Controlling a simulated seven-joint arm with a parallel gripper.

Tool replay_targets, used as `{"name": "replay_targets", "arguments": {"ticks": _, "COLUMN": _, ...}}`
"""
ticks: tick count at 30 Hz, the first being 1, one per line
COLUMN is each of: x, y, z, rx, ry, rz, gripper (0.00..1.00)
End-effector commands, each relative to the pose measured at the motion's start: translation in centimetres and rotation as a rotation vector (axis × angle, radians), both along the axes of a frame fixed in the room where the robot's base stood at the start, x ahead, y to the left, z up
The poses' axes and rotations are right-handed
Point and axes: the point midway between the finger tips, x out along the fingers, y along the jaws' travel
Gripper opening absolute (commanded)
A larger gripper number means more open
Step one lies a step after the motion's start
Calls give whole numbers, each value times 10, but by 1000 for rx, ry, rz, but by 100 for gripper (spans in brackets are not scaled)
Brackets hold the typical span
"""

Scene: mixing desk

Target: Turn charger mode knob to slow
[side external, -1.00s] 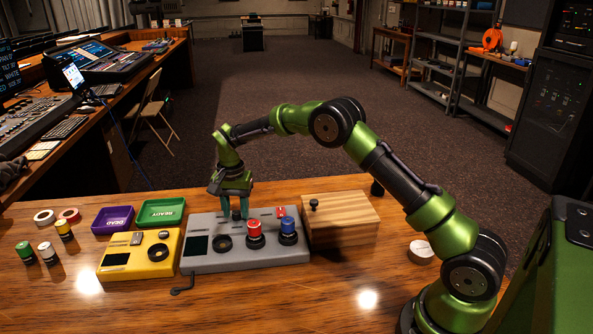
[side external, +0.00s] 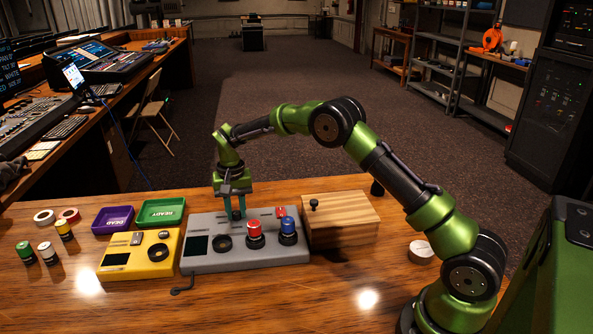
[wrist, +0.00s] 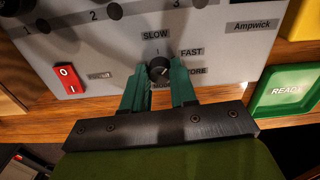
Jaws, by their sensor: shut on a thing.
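The grey charger (side external: 213,264) lies on the wooden desk in the side external view. Its face also shows in the wrist view (wrist: 215,60). The small dark mode knob (wrist: 159,69) sits among the labels SLOW, FAST, STORE and a partly covered one below. SLOW is above it and slightly left, FAST to its right. My gripper (wrist: 159,75) is shut on the knob, with a green finger on either side. In the side external view my gripper (side external: 234,214) points down at the charger's back part, and its fingers hide the knob. The knob's pointer direction is hard to tell.
Red (side external: 255,229) and blue (side external: 288,226) capped cylinders stand on the charger's right. A red rocker switch (wrist: 67,78) is near the knob. A yellow device (side external: 120,262), purple tray (side external: 112,220) and green tray (side external: 161,212) lie left; a wooden box (side external: 350,212) stands right.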

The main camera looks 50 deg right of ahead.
Motion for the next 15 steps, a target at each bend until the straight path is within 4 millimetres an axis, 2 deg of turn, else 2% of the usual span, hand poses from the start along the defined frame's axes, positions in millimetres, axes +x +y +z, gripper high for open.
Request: {"name": "replay_targets", "arguments": {"ticks": 15, "x": 1, "y": 0, "z": 1, "rx": 0, "ry": -3, "rz": 470, "gripper": 0}}
